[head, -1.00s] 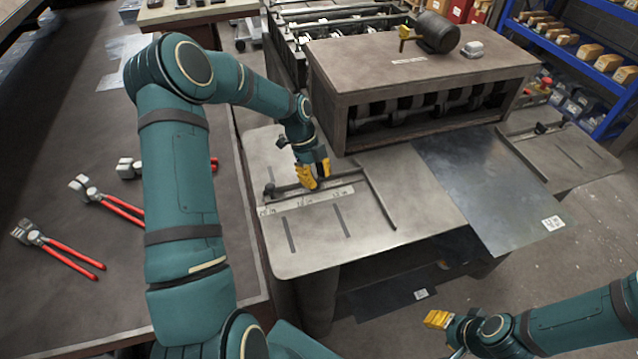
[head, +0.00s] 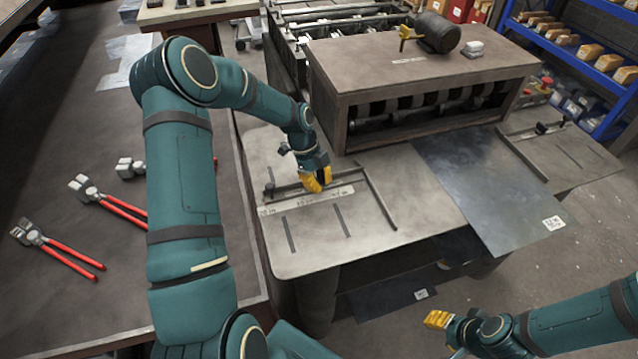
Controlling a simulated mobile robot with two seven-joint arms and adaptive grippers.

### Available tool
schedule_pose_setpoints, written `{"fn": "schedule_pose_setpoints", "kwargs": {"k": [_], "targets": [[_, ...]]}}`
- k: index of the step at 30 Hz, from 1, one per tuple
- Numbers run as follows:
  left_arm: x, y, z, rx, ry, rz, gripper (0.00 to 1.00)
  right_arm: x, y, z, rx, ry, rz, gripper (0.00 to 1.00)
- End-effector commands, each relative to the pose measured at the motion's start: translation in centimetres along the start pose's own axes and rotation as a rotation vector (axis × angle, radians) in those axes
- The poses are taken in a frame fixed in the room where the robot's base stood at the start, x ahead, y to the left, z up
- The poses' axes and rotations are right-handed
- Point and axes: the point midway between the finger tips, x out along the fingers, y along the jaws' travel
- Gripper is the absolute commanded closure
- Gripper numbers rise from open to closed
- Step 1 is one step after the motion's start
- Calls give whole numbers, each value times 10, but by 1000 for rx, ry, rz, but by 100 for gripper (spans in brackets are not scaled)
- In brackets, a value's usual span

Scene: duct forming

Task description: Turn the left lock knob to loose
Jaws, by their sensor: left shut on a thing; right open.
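The left lock knob is hidden between the yellow fingertips of my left gripper (head: 318,181), which is shut on it from above. The gripper is at the dark fence bar (head: 288,188), which lies on the left metal table plate (head: 300,244) behind a ruler strip (head: 283,206). The knob's turn angle cannot be seen. My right gripper (head: 438,320) is open and empty at the lower right, away from the machine.
The brown machine housing (head: 385,70) stands just behind the plate. A dark sheet (head: 480,185) lies right of it. A similar black knob (head: 541,128) sits on the right plate. Red-handled tools (head: 125,210) lie on the left bench.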

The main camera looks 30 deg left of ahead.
Motion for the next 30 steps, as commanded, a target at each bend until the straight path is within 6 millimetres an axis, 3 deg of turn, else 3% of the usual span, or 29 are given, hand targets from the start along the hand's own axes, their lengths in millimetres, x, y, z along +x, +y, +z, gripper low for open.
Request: {"fn": "schedule_pose_setpoints", "kwargs": {"k": [12,13,14,23,29,30], "targets": [[2,-1,0,-85,3,-32,100,7,2,1,0,0,2,53],[2,-1,0,-85,3,-32,82,7,2,1,0,0,2,53],[2,-1,0,-85,3,-32,76,7,2,1,0,0,2,53],[1,-1,0,-77,1,-31,76,6,2,1,0,0,2,53],[-1,1,-1,44,2,19,76,-4,-2,-1,0,0,1,53],[-8,0,0,41,-1,14,76,-2,-1,0,0,0,1,53]]}}
